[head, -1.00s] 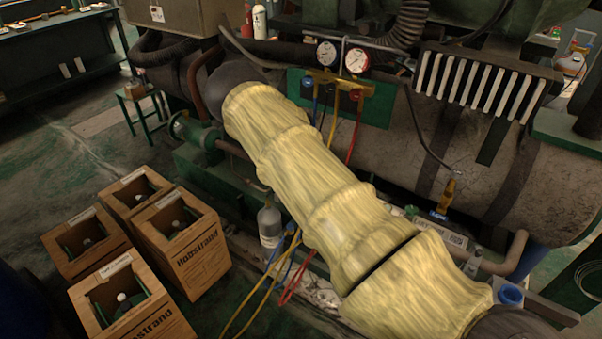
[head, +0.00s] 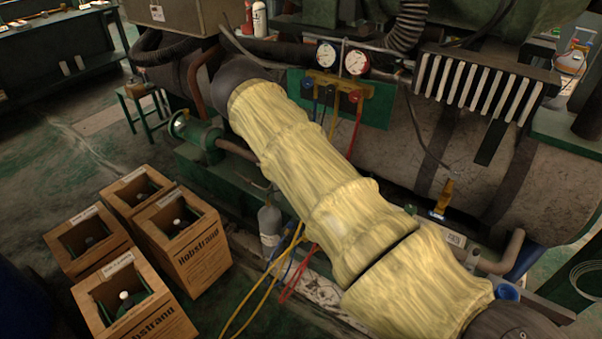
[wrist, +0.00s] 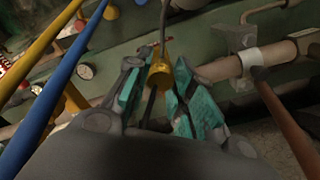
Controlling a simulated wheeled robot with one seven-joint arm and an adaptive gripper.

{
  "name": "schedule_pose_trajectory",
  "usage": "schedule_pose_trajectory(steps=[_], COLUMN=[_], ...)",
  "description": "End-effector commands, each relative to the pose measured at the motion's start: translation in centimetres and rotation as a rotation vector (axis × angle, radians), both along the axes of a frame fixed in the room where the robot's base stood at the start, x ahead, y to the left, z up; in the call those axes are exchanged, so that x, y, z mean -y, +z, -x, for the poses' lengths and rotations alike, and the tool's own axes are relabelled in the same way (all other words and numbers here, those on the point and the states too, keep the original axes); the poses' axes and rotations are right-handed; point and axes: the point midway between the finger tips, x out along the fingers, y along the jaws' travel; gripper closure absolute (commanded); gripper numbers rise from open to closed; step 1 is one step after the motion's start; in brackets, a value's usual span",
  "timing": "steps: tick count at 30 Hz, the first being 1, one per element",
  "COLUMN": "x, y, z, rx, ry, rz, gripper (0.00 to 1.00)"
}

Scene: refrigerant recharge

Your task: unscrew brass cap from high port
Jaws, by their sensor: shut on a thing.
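My gripper (wrist: 158,88) shows in the wrist view, with teal pads on both fingers. Its fingers are closed around a small brass-coloured piece (wrist: 159,75), which looks like the brass cap. A dark line or cable runs down to this piece from above, and a dark slim part shows below it between the fingers. The threads and the high port under the cap cannot be made out.
A manifold with two gauges (head: 326,54) hangs on a green panel. Its yellow hose (wrist: 40,45) and blue hose (wrist: 62,90) pass close on the left in the wrist view. A pipe with a white clamp (wrist: 240,62) lies right. Wooden crates (head: 200,250) stand on the floor.

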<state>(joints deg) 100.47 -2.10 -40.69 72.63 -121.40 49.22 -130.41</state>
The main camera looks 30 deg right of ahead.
Motion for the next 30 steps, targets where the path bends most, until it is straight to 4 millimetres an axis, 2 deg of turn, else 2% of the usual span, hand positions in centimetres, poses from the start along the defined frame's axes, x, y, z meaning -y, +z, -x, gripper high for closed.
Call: schedule_pose_trajectory(steps=[8,15,22,30], x=[-0.1,-0.1,-0.1,0.0], y=[-0.1,0.0,0.0,0.9], z=[0.1,0.1,0.1,0.0], rx=[-0.003,-0.003,-0.002,0.0], ry=[0.009,0.171,0.17,0.169], rz=[-0.002,-0.002,-0.001,0.0], gripper=[0.99,0.99,0.99,0.99])
